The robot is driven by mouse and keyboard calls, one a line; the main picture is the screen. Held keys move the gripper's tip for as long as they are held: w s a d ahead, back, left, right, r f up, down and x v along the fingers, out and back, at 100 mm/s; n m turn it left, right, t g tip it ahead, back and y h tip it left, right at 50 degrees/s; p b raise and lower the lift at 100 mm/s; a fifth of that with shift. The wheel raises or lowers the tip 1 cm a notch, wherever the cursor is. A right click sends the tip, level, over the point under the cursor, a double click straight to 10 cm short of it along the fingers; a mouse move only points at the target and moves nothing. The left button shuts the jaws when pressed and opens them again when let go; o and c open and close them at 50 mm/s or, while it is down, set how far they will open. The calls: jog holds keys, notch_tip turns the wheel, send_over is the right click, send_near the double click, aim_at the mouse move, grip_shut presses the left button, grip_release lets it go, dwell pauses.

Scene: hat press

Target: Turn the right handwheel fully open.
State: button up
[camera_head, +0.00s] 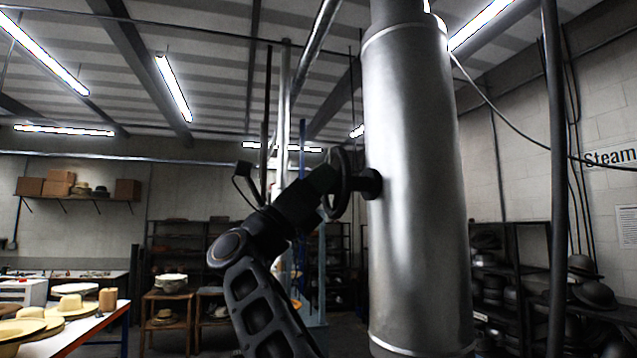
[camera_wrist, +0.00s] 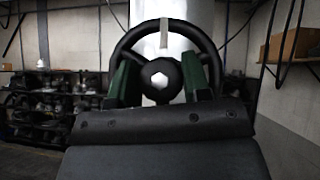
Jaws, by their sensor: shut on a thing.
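The black handwheel (camera_wrist: 129,40) faces the wrist camera, with a pale strip at the top of its rim and a white hexagonal centre on its hub. In the head view the handwheel (camera_head: 346,178) is seen nearly edge-on, joined by a short dark stem to a big metal cylinder (camera_head: 412,190). My gripper (camera_wrist: 159,72) has its two green fingers on either side of the hub and is shut on the wheel. In the head view my gripper (camera_head: 326,181) meets the wheel from the left; its fingertips are hard to make out there.
A dark vertical pipe (camera_head: 556,200) stands right of the cylinder. A table (camera_head: 88,333) with straw hats is at lower left. Shelves (camera_head: 510,250) with dark hats are at the right. A wall shelf with boxes (camera_wrist: 291,45) is at the right of the wrist view.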

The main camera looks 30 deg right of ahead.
jog(key=shift+n+t, duration=0.8)
jog(key=shift+t, duration=0.1)
jog(key=n+t, duration=0.2)
jog(key=n, duration=0.1)
jog(key=n+t+y, duration=0.1)
jog(key=n+t, duration=0.2)
jog(key=shift+s+y, duration=0.1)
jog(key=shift+y, duration=0.2)
jog(key=n+t+y, duration=0.1)
jog(key=n+t, duration=0.1)
jog(key=n, duration=0.1)
jog(key=n+t+y, duration=0.2)
jog(key=n, duration=0.1)
jog(key=shift+n+t, duration=0.3)
jog(key=shift+t, duration=0.1)
jog(key=n+t+y, duration=0.1)
jog(key=n+y, duration=0.4)
jog(key=n, duration=0.1)
jog(key=shift+n, duration=0.3)
jog(key=shift+n+y, duration=0.3)
jog(key=shift+y, duration=0.1)
jog(key=o, duration=0.9)
